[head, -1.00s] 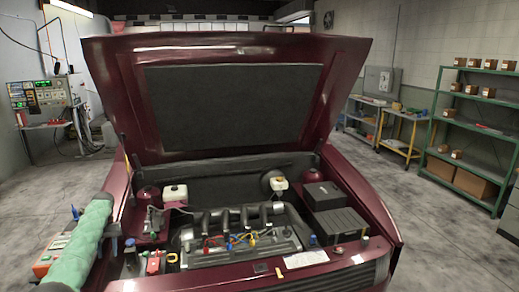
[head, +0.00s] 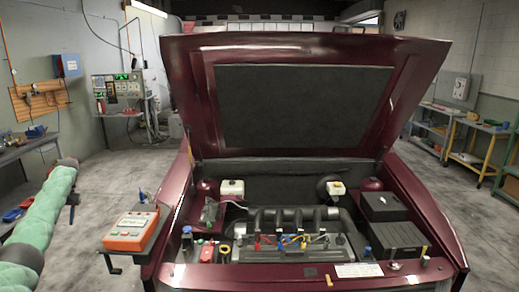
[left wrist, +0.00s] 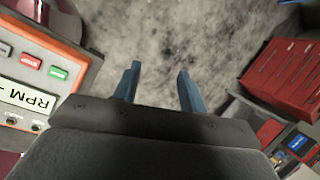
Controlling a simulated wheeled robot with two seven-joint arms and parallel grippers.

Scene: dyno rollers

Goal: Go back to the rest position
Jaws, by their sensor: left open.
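My left gripper (head: 72,198) hangs at the end of my green-sleeved arm at the left of the head view, in front of the car and left of the orange-and-white tester (head: 132,230). In the left wrist view its two blue fingers (left wrist: 157,78) are spread apart with nothing between them, above the grey floor. The tester (left wrist: 45,75) shows at the left of that view, with red and green buttons and an RPM label, apart from the fingers. My right gripper is in neither view.
The dark red car's raised hood (head: 300,105) and open engine bay fill the middle. The tester sits on a small tray (head: 155,243) at the car's left side. A red drawer cabinet (left wrist: 285,75) shows at right in the wrist view. A workbench (head: 30,150) stands far left.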

